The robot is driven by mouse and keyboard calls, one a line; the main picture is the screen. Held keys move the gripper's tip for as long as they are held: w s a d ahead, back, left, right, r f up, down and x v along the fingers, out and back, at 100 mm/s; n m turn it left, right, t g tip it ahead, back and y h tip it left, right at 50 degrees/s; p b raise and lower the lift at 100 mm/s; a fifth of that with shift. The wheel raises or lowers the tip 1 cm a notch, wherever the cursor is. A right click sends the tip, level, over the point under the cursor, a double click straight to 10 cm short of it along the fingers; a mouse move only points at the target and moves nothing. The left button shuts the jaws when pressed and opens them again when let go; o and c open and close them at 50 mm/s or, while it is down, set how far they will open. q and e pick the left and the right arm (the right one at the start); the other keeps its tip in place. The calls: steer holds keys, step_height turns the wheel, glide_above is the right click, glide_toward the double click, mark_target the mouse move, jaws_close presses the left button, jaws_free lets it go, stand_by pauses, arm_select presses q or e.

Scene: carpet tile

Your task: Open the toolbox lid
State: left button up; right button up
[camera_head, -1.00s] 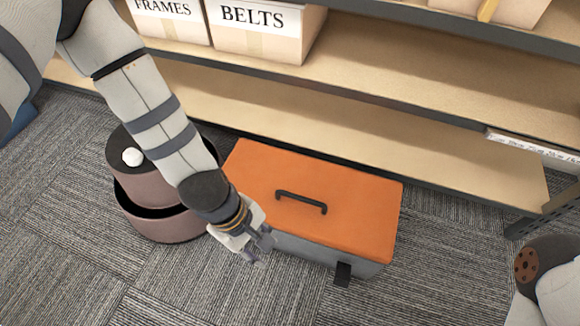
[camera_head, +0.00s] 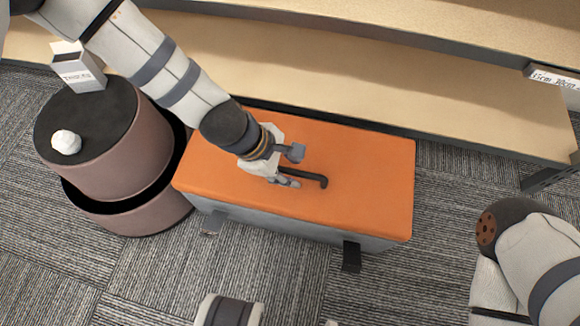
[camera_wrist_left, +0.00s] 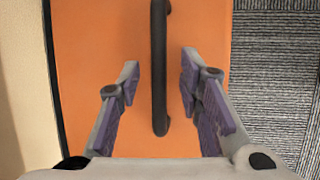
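The toolbox has an orange lid (camera_head: 365,165), which is closed on a grey body (camera_head: 290,230). Two dark latches hang at its front, the left one (camera_head: 213,222) and the right one (camera_head: 351,257). A black bar handle (camera_head: 312,178) stands on the lid. My left gripper (camera_head: 294,168) is over the lid at the handle's left end. In the left wrist view it is open, with the handle (camera_wrist_left: 159,100) running between its fingers and a gap on each side.
A round brown two-tier container (camera_head: 110,150) with a dark top stands left of the toolbox, carrying a white lump (camera_head: 66,142) and a small white box (camera_head: 80,72). A wooden shelf (camera_head: 450,115) runs behind the toolbox. Carpet in front is mostly clear.

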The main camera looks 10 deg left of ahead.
mark_target(292, 167)
arm_select(q)
steer(key=shift+d+f, duration=0.1)
jaws_close()
steer(key=shift+w+r+p, duration=0.3)
steer(key=shift+r+p, duration=0.1)
steer(key=shift+r, duration=0.05)
steer(key=w+r+p, duration=0.3)
steer(key=w+r, duration=0.5)
steer(key=w, duration=0.1)
steer(key=shift+p, duration=0.4)
arm_select(e)
steer(key=shift+w+r+t, duration=0.25)
steer(key=shift+w+r, duration=0.2)
steer(key=shift+r, duration=0.35)
steer(key=shift+w+r+t, duration=0.25)
steer(key=shift+w+r, duration=0.15)
steer(key=shift+r, duration=0.4)
arm_select(q)
steer(key=shift+w, duration=0.1)
steer(key=shift+f, duration=0.1)
